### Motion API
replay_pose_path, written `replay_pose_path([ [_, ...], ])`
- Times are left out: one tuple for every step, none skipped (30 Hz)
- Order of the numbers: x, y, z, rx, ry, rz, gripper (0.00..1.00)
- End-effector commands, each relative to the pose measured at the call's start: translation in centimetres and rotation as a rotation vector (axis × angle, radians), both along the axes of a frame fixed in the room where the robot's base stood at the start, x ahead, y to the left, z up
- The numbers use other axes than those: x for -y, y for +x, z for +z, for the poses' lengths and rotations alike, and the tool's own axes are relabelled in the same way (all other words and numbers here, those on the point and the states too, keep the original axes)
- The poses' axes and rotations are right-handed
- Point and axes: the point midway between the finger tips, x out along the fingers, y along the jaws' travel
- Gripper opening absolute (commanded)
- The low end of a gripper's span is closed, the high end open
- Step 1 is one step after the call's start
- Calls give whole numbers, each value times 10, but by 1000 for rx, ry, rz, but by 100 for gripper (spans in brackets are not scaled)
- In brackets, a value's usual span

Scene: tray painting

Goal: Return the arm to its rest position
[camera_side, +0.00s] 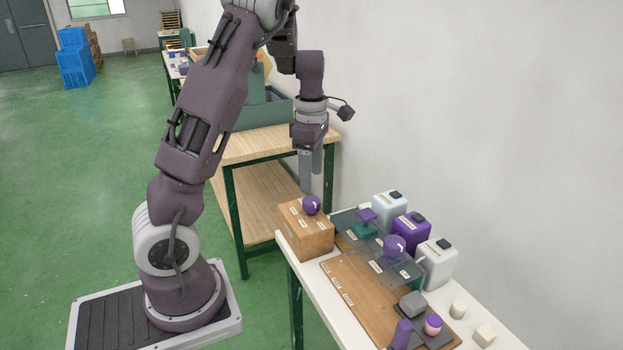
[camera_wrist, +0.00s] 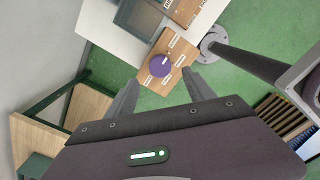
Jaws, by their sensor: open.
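My gripper (camera_side: 311,183) hangs pointing down above the wooden box (camera_side: 308,238) at the far end of the white worktable. Its two fingers are apart, and nothing shows between them. A round purple knob-like thing (camera_side: 312,205) sits on top of the box, just below the fingertips. In the wrist view the open gripper (camera_wrist: 160,77) frames the purple thing (camera_wrist: 161,65), which appears to lie beyond the tips on the labelled box top (camera_wrist: 181,48). My arm is raised and bent over toward the worktable.
The worktable holds a brown board (camera_side: 343,292), a dark tray (camera_side: 345,217), another purple knob (camera_side: 395,247), a purple canister (camera_side: 411,232), two pale canisters and small blocks. A wooden-topped bench (camera_side: 255,145) stands behind. The wall is close behind the worktable; green floor is open at left.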

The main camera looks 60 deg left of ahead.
Motion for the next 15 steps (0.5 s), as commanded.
replay_pose_path([
  [0,0,0,0,0,0,62],
  [0,0,0,0,0,0,62],
  [1,0,0,1,-1,-4,62],
  [3,0,2,6,-5,-18,62],
  [9,0,6,18,-13,-50,62],
  [22,0,14,42,-30,-128,62],
  [36,-2,23,69,-45,-214,62],
  [54,-4,34,104,-58,-329,62],
  [81,-12,52,156,-67,-514,62],
  [103,-20,65,196,-65,-671,62],
  [124,-30,78,237,-50,-835,62],
  [149,-47,93,283,-13,-1056,62],
  [166,-61,102,311,27,-1217,62],
  [181,-75,109,332,74,-1373,62],
  [197,-94,115,349,149,-1569,62],
])
